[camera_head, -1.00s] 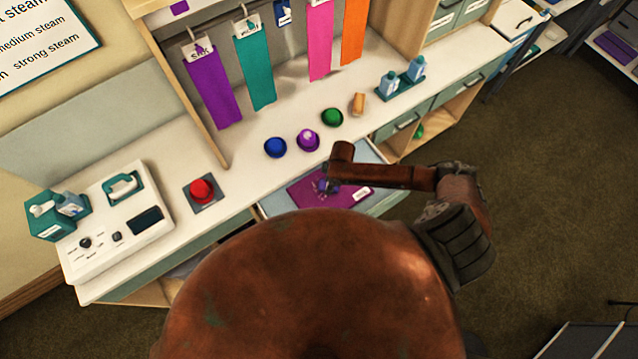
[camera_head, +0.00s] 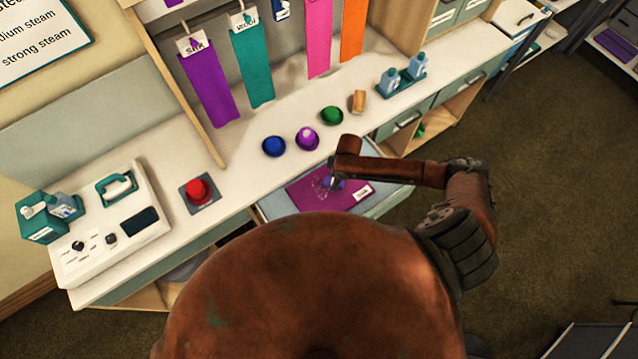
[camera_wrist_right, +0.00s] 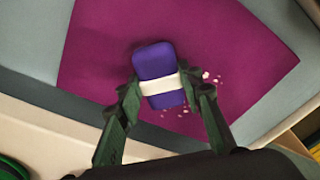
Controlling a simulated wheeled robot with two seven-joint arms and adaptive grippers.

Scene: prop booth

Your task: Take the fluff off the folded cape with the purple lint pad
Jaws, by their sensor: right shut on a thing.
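The folded cape (camera_head: 306,196) is a flat magenta-purple cloth with a white label, lying in the open, shallow drawer. It also fills much of the right wrist view (camera_wrist_right: 235,55). White specks of fluff (camera_wrist_right: 214,77) lie on it close to the pad, and more pale marks show in the head view (camera_head: 321,184). My right gripper (camera_head: 334,182) is over the cape, shut on the purple lint pad (camera_wrist_right: 152,63), which has a white band. Whether the pad touches the cloth is hard to tell. My left gripper is not in view.
The open drawer's rim (camera_head: 385,203) surrounds the cape. On the counter behind are blue (camera_head: 274,146), purple (camera_head: 307,139) and green (camera_head: 332,115) bowl-like items, and a red button (camera_head: 199,190). A steamer console (camera_head: 112,225) stands at left; bottles (camera_head: 403,76) stand at right.

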